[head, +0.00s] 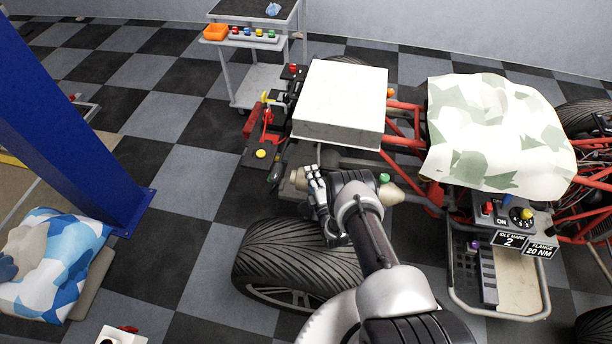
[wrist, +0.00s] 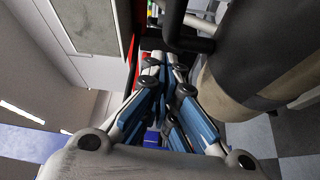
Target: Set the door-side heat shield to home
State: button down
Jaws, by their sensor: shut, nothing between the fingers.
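A beige and dark cylinder, perhaps an exhaust can with a shield (head: 402,203), lies along the near side of the quad. Its left end shows beyond my gripper and its middle is hidden behind my wrist. A green knob (head: 384,178) sits near its right part. I cannot tell which part is the door-side heat shield. My gripper (head: 312,176) is shut and empty, close to the left end of the cylinder. In the wrist view the closed fingers (wrist: 166,62) point toward a dark bent tube, and the tan and dark cylinder (wrist: 230,85) fills the right side, close beside them.
A white box (head: 340,95) and a draped camouflage cover (head: 500,130) sit on the quad's red frame. A large tyre (head: 290,255) stands below my gripper. A control box (head: 508,212) is at right. A trolley (head: 258,85) and blue post (head: 75,130) stand left.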

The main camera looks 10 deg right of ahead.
aim_at(330, 170)
jog(key=shift+d, duration=0.1)
jog(key=s+d, duration=0.1)
jog(key=d, duration=0.1)
jog(key=s+d, duration=0.1)
jog(key=d, duration=0.1)
jog(key=s+d, duration=0.1)
jog(key=d, duration=0.2)
jog(key=shift+a, duration=0.1)
jog(key=shift+w, duration=0.15)
